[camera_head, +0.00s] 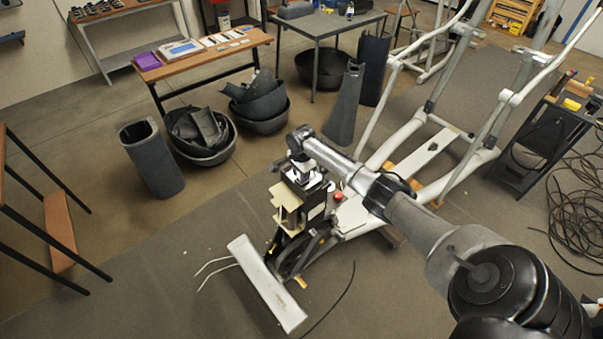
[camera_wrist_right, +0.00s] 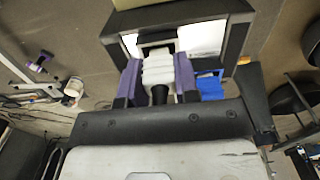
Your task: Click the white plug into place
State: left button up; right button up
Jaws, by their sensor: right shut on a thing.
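The white plug (camera_wrist_right: 158,70) is between the purple fingers of my right gripper (camera_wrist_right: 157,78) in the right wrist view, and the fingers are shut on it. A short dark piece shows at the plug's near end. Its far end lies against or just before a dark opening in a black unit (camera_wrist_right: 235,45) with bright white faces; I cannot tell whether it is seated. In the head view my right gripper (camera_head: 304,175) is over the opened drive end of the elliptical machine (camera_head: 450,165), and the plug is too small to make out. My left gripper is not in view.
A blue piece (camera_wrist_right: 210,86) lies just right of the fingers. A white panel (camera_head: 265,285) and thin loose cables lie by the machine's front. Dark bins (camera_head: 152,160) stand behind left, and a side table (camera_head: 545,130) stands at right. Floor at lower left is clear.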

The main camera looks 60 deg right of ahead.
jog(key=shift+f, duration=0.25)
jog(key=shift+f, duration=0.25)
dwell(0.4)
jog(key=o, duration=1)
jog(key=shift+r, duration=0.1)
jog(key=shift+r, duration=0.2)
notch_tip(320, 180, up, 11)
jog(key=shift+r+p, duration=0.2)
jog(key=shift+p, duration=0.5)
jog(key=shift+r, duration=0.95)
